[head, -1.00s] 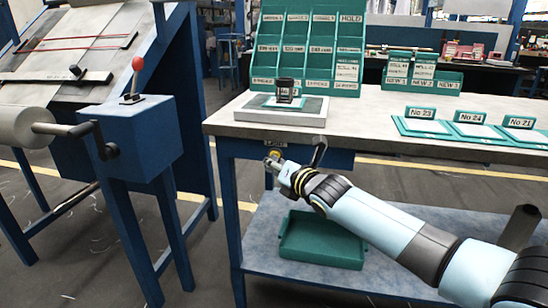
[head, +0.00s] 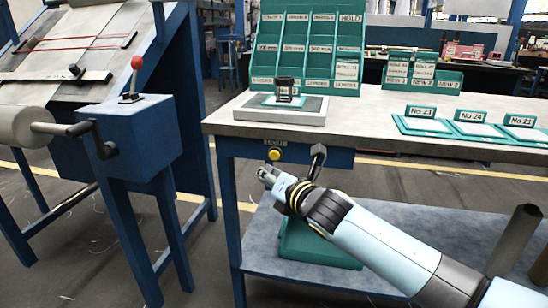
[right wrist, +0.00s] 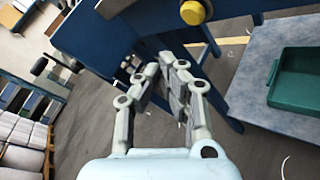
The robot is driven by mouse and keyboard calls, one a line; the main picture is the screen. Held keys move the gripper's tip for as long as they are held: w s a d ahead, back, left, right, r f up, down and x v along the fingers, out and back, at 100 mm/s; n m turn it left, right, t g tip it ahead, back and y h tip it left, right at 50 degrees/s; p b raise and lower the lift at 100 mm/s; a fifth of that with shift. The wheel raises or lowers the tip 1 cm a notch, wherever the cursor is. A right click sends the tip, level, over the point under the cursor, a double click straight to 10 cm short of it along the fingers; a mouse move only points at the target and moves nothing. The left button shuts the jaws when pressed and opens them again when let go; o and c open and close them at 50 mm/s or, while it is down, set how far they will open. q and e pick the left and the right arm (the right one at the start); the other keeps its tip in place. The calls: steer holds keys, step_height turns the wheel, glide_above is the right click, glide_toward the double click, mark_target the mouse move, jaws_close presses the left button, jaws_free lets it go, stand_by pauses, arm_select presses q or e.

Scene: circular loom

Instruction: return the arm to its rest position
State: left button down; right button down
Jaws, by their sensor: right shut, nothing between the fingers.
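My right gripper (head: 266,174) is shut and empty in the head view, in front of the table's apron and a little below the yellow button (head: 274,155). A clear gap lies between the fingertips and the button. In the right wrist view the gripper's fingers (right wrist: 166,65) are together with nothing between them, and the yellow button (right wrist: 192,12) shows at the top, apart from them. My right arm reaches in from the lower right of the head view. My left gripper is not in view.
A green bin (head: 315,247) sits on the lower shelf, partly behind my arm. A blue stand with a crank and a red-knobbed lever (head: 136,64) is left. Floor between is open.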

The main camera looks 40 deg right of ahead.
steer(key=shift+s+a, duration=0.3)
steer(key=shift+a, duration=0.05)
stand_by(0.3)
steer(key=s+f+m+g, duration=0.4)
steer(key=s+f, duration=0.7)
steer(key=f, duration=0.5)
steer(key=s+f+m+g, duration=0.4)
steer(key=s+f, duration=0.8)
steer(key=f, duration=0.4)
steer(key=s+a+f+m+g, duration=0.1)
steer(key=s+f+m, duration=0.3)
steer(key=s, duration=0.6)
steer(key=s+a+f+m+g, duration=0.1)
steer(key=s+f+m+g, duration=0.3)
steer(key=s+m, duration=0.5)
steer(key=s+a+f+m+g, duration=0.1)
steer(key=s+f+m, duration=0.4)
steer(key=s, duration=0.8)
steer(key=shift+m+g, duration=0.8)
steer(key=shift+g, duration=0.1)
